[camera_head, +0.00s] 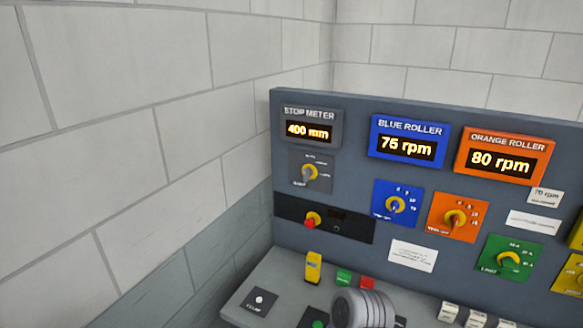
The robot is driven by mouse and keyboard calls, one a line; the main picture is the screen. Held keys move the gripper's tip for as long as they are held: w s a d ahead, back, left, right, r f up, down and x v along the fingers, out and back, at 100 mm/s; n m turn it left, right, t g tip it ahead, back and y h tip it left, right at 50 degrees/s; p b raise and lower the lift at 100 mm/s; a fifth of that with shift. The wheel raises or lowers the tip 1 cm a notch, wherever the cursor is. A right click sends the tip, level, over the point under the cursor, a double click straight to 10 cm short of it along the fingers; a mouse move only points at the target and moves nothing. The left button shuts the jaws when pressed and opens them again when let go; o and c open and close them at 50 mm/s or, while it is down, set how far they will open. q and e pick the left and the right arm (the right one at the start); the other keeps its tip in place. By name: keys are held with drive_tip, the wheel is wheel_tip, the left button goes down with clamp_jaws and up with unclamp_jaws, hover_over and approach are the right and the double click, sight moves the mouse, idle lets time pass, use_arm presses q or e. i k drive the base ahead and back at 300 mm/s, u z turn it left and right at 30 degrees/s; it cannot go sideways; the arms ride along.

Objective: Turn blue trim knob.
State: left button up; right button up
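White scale marks lie along the upper and right part of the plate; the exact pointer setting is too small to read. Neither of my grippers can be made out in this view, and nothing touches the knob.
An orange plate with a similar knob (455,219) is just right of the blue one. A red-tipped knob (313,219) is lower left. A ribbed grey cylinder (362,309) stands at the front of the console among buttons. A block wall (130,120) closes the left side.

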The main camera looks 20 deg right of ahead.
sight(395, 205)
drive_tip(key=z, duration=1.55)
